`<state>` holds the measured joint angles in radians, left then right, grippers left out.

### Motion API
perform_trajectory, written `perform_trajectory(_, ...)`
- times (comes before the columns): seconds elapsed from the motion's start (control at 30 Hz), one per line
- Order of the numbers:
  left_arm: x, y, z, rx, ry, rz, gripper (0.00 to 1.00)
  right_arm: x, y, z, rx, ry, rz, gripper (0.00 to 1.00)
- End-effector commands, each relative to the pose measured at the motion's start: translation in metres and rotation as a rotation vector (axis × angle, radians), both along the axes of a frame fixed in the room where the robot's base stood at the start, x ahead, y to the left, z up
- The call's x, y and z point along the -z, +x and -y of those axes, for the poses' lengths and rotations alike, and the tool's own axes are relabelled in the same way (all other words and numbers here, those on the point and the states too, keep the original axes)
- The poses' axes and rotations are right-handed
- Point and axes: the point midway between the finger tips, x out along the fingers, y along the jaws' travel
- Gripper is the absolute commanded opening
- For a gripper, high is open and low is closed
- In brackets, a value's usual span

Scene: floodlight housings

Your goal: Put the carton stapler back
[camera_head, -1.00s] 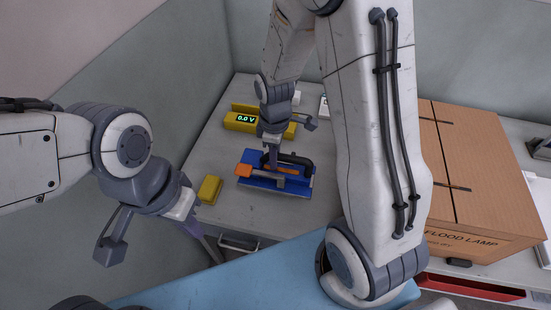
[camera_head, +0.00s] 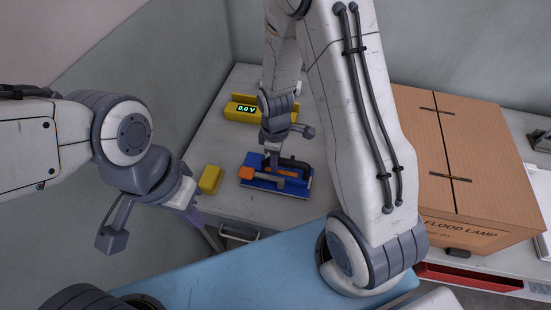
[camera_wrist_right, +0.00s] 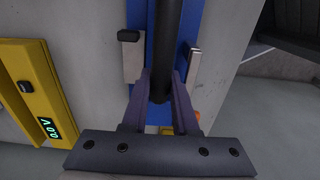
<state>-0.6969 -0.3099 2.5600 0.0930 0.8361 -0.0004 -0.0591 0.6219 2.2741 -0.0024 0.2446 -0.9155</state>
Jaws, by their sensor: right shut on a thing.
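The carton stapler (camera_head: 296,164), dark with an orange end at its left, lies at the blue holder (camera_head: 300,191) on the grey worktop. My right gripper (camera_head: 273,158) points down over it. In the right wrist view, the fingers of my right gripper (camera_wrist_right: 161,88) are closed around the stapler's black bar (camera_wrist_right: 168,35), with the blue holder (camera_wrist_right: 190,30) below. I cannot tell whether the stapler fully rests in the holder. My left gripper (camera_head: 197,216) hangs empty near the worktop's front left edge; its finger opening is unclear.
A yellow meter (camera_head: 240,116) reading 0.0 V stands behind the holder. A small yellow block (camera_head: 210,179) lies to the left. A large flood lamp carton (camera_head: 480,150) stands at the right, above a red bin (camera_head: 470,276). A blue surface (camera_head: 240,270) is in front.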

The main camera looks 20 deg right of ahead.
Motion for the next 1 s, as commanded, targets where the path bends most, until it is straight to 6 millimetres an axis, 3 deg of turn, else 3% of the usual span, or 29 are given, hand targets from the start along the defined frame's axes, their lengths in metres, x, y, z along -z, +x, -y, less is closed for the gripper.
perform_trajectory(0.03,0.000,0.000,0.000,0.000,0.000,0.000,0.00,0.001,0.000,0.000,0.000,0.000,0.000,0.39)
perform_trajectory(0.1,0.000,0.000,0.000,0.000,0.000,0.000,0.00,0.000,0.000,0.000,0.000,0.000,0.000,0.57)
perform_trajectory(0.47,-0.002,0.000,0.000,0.000,0.000,0.000,0.00,-0.006,0.000,0.000,0.000,0.000,0.001,0.57)
perform_trajectory(1.0,-0.001,0.000,0.000,0.000,0.000,0.000,0.00,-0.106,0.001,0.000,0.000,0.000,0.005,0.57)
